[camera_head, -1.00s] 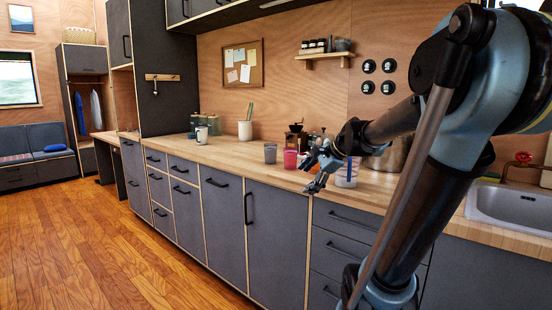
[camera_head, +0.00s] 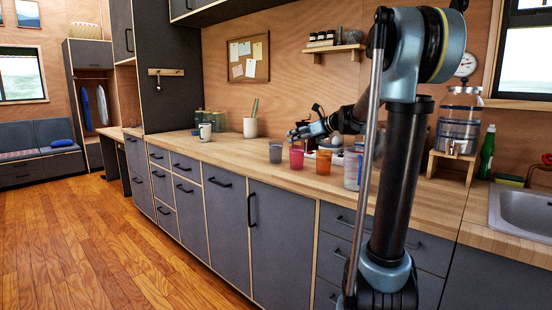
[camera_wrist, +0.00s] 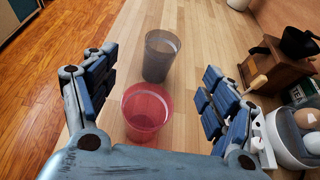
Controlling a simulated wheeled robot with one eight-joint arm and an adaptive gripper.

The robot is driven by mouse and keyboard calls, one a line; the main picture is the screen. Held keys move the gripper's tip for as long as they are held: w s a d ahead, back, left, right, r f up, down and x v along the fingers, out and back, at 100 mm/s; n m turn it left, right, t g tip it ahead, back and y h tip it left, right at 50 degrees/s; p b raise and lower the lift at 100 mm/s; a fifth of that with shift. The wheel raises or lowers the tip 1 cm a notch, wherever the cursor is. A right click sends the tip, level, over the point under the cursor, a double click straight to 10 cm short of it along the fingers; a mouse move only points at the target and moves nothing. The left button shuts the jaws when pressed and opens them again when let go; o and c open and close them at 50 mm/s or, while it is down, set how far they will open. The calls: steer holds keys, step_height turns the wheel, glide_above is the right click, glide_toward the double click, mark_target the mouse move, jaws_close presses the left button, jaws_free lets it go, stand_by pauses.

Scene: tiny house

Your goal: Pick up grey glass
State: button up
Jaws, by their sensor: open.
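The grey glass (camera_head: 275,152) stands upright on the wooden counter, left of a pink glass (camera_head: 296,159) in the head view. In the wrist view the grey glass (camera_wrist: 160,57) is ahead, beyond the pink glass (camera_wrist: 147,110), which is nearer and between my fingers' sides. My gripper (camera_wrist: 163,85) is open and empty, with its padded fingers spread to the left and right. In the head view my gripper (camera_head: 297,130) is above the counter, behind the glasses. The grey glass is beyond the fingertips, apart from them.
An orange glass (camera_head: 323,162) and a clear container (camera_head: 353,168) stand right of the pink glass. In the wrist view a coffee grinder (camera_wrist: 275,66) and a bowl of eggs (camera_wrist: 297,135) are close on the right. The counter (camera_wrist: 205,25) is clear beyond the grey glass.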

mark_target(276, 153)
steer(key=shift+w+x, duration=0.2)
steer(key=shift+x, duration=6.45)
steer(key=shift+d, duration=0.2)
steer(key=c, duration=1.6)
